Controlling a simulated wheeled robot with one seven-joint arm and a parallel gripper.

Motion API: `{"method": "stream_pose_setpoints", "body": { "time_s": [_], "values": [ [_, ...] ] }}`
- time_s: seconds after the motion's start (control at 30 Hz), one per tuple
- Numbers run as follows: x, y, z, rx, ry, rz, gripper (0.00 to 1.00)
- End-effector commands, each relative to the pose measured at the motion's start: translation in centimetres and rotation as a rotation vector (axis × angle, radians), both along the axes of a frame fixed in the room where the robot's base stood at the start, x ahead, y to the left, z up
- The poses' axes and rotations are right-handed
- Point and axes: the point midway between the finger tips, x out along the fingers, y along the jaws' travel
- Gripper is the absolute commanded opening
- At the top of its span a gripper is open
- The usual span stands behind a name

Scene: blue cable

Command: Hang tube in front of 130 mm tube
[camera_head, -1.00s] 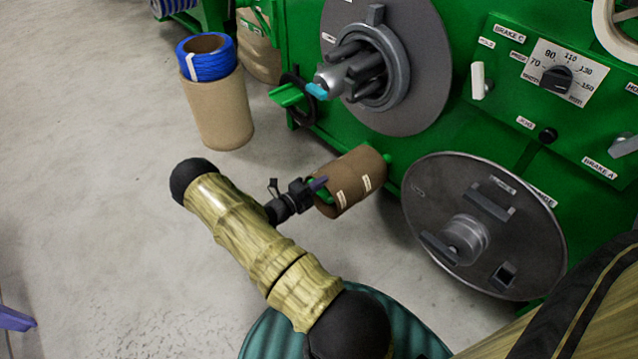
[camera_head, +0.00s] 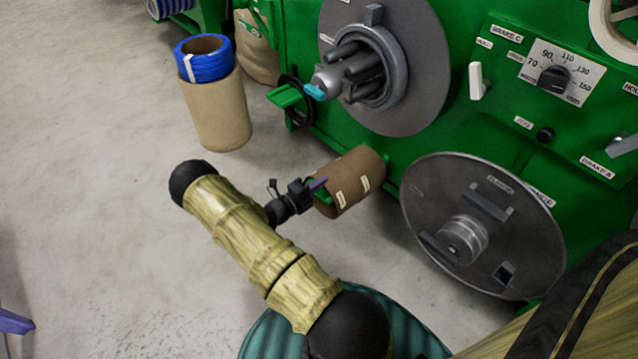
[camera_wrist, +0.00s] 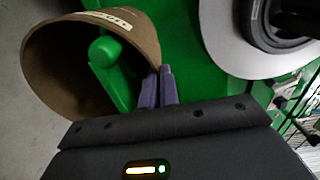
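A brown cardboard tube (camera_head: 357,176) with two white labels lies roughly level beside the green machine, above the floor. A green peg (camera_wrist: 105,60) shows in its open near end in the wrist view. I cannot tell whether it is one tube or two end to end, and the label text is too small to read. My gripper (camera_wrist: 160,72), with purple fingers, is at the right edge of the tube's near rim. The fingers are close together, apparently with the tube's thin wall between them. The gripper also shows in the head view (camera_head: 318,184).
The green machine (camera_head: 300,45) fills the right side, with a large grey disc (camera_head: 425,60) above the tube and a lower disc (camera_head: 530,240) to its right. A brown tube stand (camera_head: 218,110) with a blue roll (camera_head: 205,68) stands left.

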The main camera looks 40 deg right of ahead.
Motion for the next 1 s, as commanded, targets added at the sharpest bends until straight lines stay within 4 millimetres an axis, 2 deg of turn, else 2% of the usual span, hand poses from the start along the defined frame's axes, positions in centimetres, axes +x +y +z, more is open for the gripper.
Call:
{"method": "stream_pose_setpoints", "body": {
  "time_s": [0.97,1.0],
  "values": [
    [0.00,-0.01,-0.88,-0.001,0.000,0.000,0.00],
    [0.00,-0.01,-0.88,-0.001,0.000,0.000,0.07]
  ]
}}
